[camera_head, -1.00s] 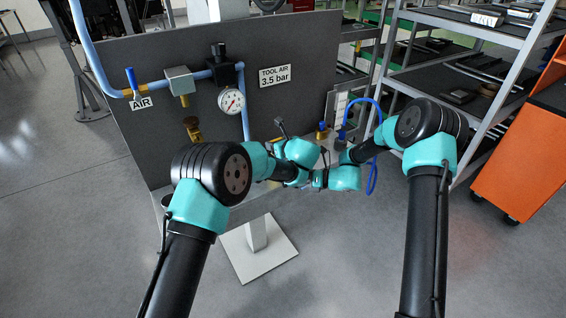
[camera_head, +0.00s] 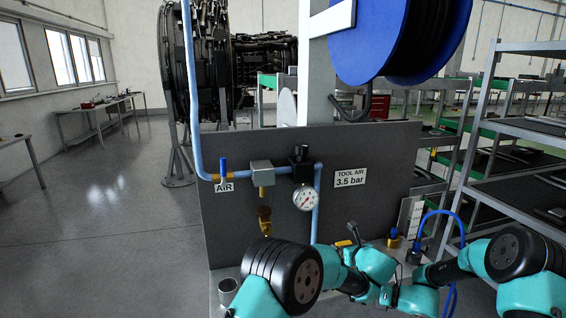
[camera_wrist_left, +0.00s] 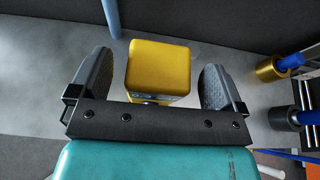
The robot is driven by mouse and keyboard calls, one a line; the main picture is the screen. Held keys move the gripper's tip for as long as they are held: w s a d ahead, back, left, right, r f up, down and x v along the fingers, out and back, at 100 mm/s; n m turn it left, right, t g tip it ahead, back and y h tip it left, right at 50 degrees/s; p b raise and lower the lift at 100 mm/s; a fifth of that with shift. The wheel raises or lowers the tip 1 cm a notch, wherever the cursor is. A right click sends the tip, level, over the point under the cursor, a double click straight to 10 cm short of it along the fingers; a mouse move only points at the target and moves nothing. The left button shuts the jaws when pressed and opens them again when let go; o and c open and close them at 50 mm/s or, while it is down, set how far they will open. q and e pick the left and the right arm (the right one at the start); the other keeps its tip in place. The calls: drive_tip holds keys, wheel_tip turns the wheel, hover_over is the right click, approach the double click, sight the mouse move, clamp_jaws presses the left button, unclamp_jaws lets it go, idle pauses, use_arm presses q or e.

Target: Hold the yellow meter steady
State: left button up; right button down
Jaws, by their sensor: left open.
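The yellow meter (camera_wrist_left: 158,68) is a boxy block with rounded edges in the left wrist view. It lies between the two dark fingers of my left gripper (camera_wrist_left: 156,62). The fingers are open, with a gap on each side of the meter. The meter's lower face is mostly hidden by the gripper's crossbar. In the head view a small yellow patch (camera_head: 343,243) shows behind my left wrist; I cannot tell for sure that it is the meter. My right gripper (camera_head: 388,294) is low in the head view, its fingers not distinguishable.
A dark panel (camera_head: 380,150) carries a blue air pipe, a round gauge (camera_head: 305,199) and a "TOOL AIR 3.5 bar" sign (camera_head: 350,178). Blue-and-brass fittings (camera_wrist_left: 270,68) stand right of the meter. A blue hose (camera_head: 424,225) loops near my right arm. Shelving (camera_head: 480,130) stands at right.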

use_arm(q)
drive_tip(key=v, duration=1)
drive_tip(key=shift+s+r, duration=0.1)
